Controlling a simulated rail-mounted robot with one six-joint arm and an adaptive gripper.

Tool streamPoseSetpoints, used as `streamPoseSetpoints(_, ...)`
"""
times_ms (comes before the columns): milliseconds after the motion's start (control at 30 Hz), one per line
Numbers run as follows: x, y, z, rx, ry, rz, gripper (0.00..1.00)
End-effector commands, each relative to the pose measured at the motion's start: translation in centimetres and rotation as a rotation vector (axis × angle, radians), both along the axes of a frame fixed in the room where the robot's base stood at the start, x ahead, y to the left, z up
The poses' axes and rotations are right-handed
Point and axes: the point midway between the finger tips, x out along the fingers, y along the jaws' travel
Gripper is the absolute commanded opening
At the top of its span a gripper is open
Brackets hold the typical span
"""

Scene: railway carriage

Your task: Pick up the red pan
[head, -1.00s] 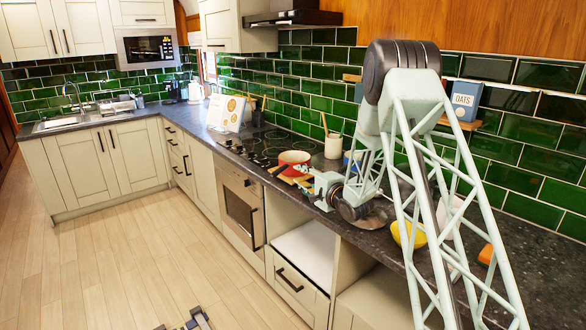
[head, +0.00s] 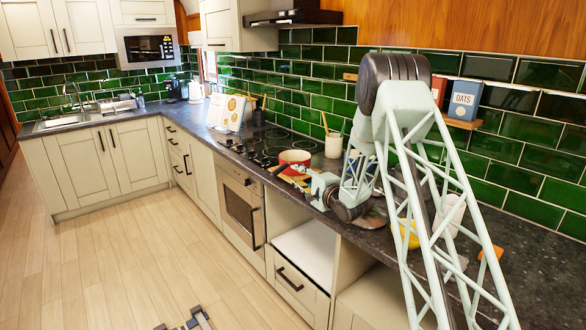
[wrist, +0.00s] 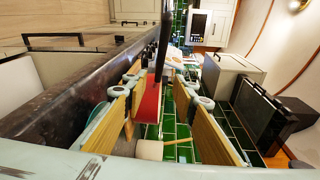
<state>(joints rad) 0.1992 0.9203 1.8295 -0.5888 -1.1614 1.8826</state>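The red pan (head: 294,158), with a pale inside, is on the dark worktop by the front right of the hob in the head view. My gripper (head: 293,177) is low over the worktop, just on the near side of the pan and partly overlapping it. In the wrist view my gripper (wrist: 160,115) is open, its two finger pairs with wood-coloured pads wide apart. A red surface, apparently the pan (wrist: 148,103), shows in the gap between them. I cannot tell whether the fingers touch it.
A pale jar of wooden utensils (head: 333,145) stands behind the pan. A yellow bowl (head: 410,235) and an orange object (head: 490,253) are on the worktop to the right. The OATS box (head: 465,100) is on a shelf. The green tiled wall (head: 300,95) is close behind.

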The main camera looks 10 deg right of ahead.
Motion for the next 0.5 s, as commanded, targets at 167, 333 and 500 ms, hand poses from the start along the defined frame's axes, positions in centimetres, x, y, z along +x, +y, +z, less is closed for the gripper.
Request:
streamPoseSetpoints(167, 2.3, 0.9, -0.3, -0.001, -0.001, 0.001, 0.26)
streamPoseSetpoints(333, 4.3, 1.6, -0.4, -0.001, -0.001, 0.001, 0.26)
streamPoseSetpoints(500, 5.5, 1.9, -0.5, 0.0, -0.001, 0.0, 0.26)
